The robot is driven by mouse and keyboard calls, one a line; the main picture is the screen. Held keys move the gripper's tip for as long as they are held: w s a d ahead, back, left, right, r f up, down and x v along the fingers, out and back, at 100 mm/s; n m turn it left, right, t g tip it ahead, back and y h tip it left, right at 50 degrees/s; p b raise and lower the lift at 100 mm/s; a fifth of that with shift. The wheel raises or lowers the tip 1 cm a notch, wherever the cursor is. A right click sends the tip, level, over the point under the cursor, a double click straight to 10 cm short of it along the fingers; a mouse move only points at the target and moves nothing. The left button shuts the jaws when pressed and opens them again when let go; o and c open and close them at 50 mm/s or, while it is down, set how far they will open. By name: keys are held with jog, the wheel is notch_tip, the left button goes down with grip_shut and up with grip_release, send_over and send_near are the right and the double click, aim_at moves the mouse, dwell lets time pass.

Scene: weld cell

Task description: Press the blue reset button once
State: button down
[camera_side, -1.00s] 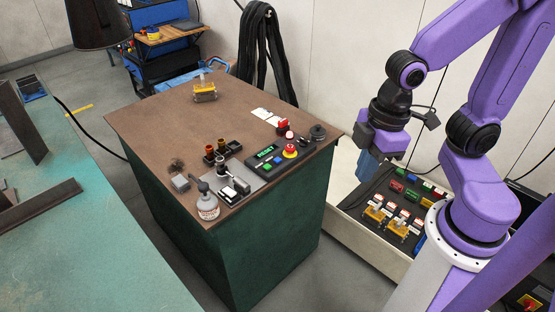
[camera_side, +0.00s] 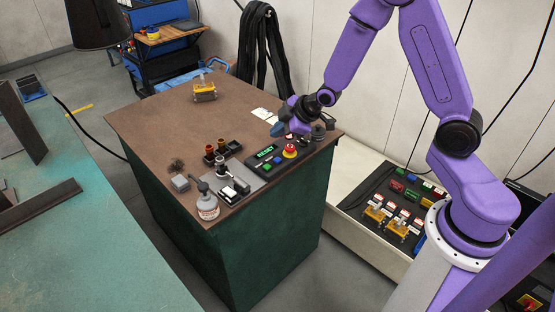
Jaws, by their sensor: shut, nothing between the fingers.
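A black control box (camera_side: 258,171) lies near the front right part of the brown-topped cabinet. The blue button (camera_side: 268,167) is on its top face, beside a green button (camera_side: 277,160) and below a lit green display (camera_side: 265,152). A red mushroom knob on a yellow base (camera_side: 290,150) is at the box's right end. My gripper (camera_side: 277,131) is above the back of the cabinet top, behind the box and apart from the blue button. It is shut and holds nothing. The wrist hides the small red object behind the box.
A black round piece (camera_side: 318,133) sits by the right edge. White cards (camera_side: 262,114) lie behind. The cabinet's back left top (camera_side: 155,122) is clear.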

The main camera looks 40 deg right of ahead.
aim_at(280, 161)
jog(key=shift+w+d+f+t, duration=0.2)
jog(key=shift+w+d+f, duration=0.1)
jog(key=shift+w+d, duration=0.35)
jog(key=shift+w+d+f+t, duration=0.25)
jog(key=shift+w+d, duration=0.2)
jog(key=shift+d, duration=0.35)
jog(key=shift+f, duration=4.4)
jog(key=shift+f, duration=0.15)
jog(key=shift+f, duration=0.3)
jog(key=shift+f, duration=0.45)
jog(key=shift+r, duration=0.9)
